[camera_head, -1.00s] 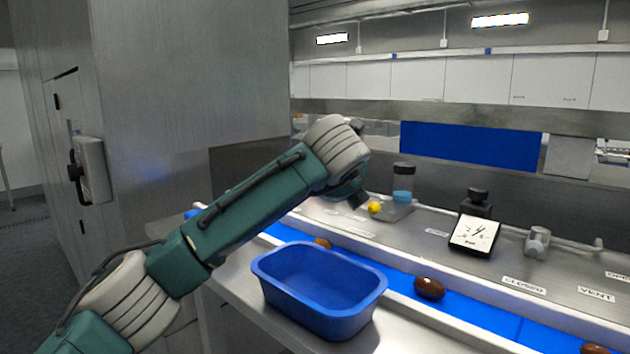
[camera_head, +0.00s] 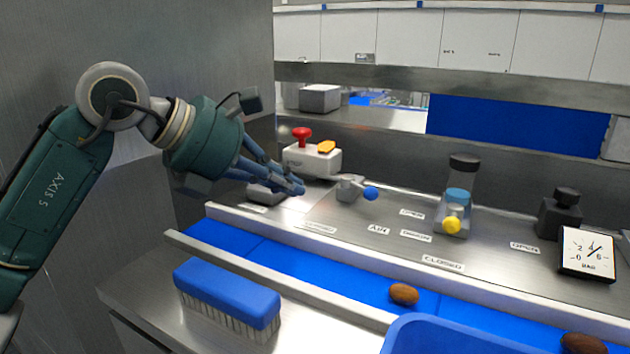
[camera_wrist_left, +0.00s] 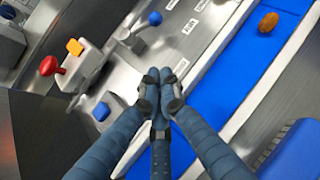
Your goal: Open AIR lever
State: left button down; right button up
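The blue-knobbed lever (camera_head: 370,193) sits on a grey valve body (camera_head: 348,187) on the steel panel, behind the AIR label (camera_head: 378,229). Its knob points right in the head view. The knob also shows at the top of the left wrist view (camera_wrist_left: 155,18). My left gripper (camera_head: 297,187) is left of this lever, apart from it, above the panel. Its three fingers (camera_wrist_left: 162,80) are drawn together at the tips, with nothing seen between them. Another small blue knob (camera_wrist_left: 102,111) on a grey block lies beside the fingers. My right gripper is not in view.
A white box (camera_head: 312,160) with a red button and orange switch stands behind the gripper. A yellow-knobbed lever (camera_head: 452,225) and a gauge (camera_head: 588,254) are to the right. In front run the blue belt (camera_head: 290,268) with dates, a blue brush (camera_head: 227,293) and a blue bin (camera_head: 440,335).

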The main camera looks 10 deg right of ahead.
pick_arm(q)
jog(key=p, duration=0.3)
send_over(332, 222)
jog(key=s+a, duration=0.2)
jog(key=f, duration=0.3)
jog(key=shift+w+a+f, duration=0.15)
jog(key=shift+w+f, duration=0.05)
jog(key=shift+w, duration=0.05)
jog(key=x, duration=0.3)
jog(key=shift+w+f+p, duration=0.1)
jog(key=shift+p, duration=0.25)
jog(key=shift+w+d+r+p, duration=0.2)
jog(key=shift+w+d+p, duration=0.15)
jog(key=shift+d, duration=0.25)
jog(key=shift+w+d+r+p, duration=0.15)
jog(key=shift+w+d+p, duration=0.1)
jog(key=shift+d+p, duration=0.25)
jog(key=shift+w+d, duration=0.2)
jog(key=shift+d, duration=0.45)
jog(key=shift+w, duration=0.1)
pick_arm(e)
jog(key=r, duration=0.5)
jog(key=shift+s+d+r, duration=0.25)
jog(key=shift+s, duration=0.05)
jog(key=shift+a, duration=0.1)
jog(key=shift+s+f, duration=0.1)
